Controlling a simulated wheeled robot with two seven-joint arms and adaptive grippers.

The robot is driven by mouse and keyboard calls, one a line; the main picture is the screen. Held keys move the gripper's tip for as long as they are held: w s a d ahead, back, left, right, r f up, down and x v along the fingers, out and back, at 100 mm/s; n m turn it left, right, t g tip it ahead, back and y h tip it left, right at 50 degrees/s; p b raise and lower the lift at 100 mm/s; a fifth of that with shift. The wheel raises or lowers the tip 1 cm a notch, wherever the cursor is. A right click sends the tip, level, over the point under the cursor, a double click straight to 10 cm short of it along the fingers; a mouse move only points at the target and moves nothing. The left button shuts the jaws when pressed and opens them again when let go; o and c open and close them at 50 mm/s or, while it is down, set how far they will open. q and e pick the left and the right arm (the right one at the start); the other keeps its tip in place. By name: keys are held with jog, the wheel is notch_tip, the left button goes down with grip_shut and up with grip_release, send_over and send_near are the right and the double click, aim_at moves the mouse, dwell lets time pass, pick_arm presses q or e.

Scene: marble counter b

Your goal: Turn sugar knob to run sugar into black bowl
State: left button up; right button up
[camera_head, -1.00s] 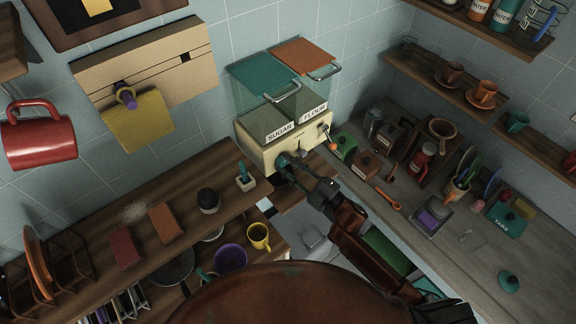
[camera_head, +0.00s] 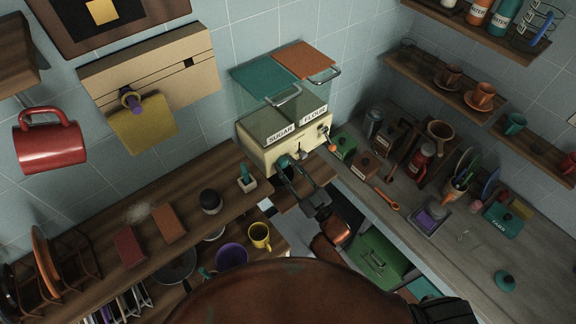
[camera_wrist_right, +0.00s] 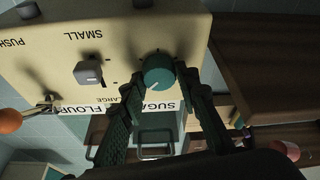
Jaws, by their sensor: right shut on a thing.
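The cream dispenser (camera_head: 262,150) with SUGAR and FLOUR labels stands against the back wall, with clear hoppers above. My right gripper (camera_wrist_right: 160,80) is shut on the teal sugar knob (camera_wrist_right: 158,72), with a finger on either side of it. In the head view my right gripper (camera_head: 288,168) reaches the dispenser's front below the SUGAR label. A dark bowl (camera_head: 176,270) sits on the lower shelf at left; I cannot tell if it is the black bowl. The space under the dispenser is mostly hidden by my gripper. No sugar flow shows. My left gripper is not in view.
An orange-tipped lever (camera_wrist_right: 10,120) sticks out at the flour side. A small teal-topped holder (camera_head: 247,180) stands on the wooden shelf just left of the dispenser. A yellow mug (camera_head: 259,236) and purple bowl (camera_head: 231,256) sit below. The right counter is crowded with jars and utensils.

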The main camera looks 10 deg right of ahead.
jog(key=shift+m+t+h+p, duration=0.5)
jog(key=shift+m+h+p, duration=0.3)
jog(key=shift+m, duration=1.4)
jog(key=o, duration=1.2)
jog(key=shift+c, duration=0.2)
jog(key=shift+s, duration=0.2)
jog(key=v, duration=1.1)
jog(key=shift+s, duration=0.4)
jog(key=shift+f, duration=0.1)
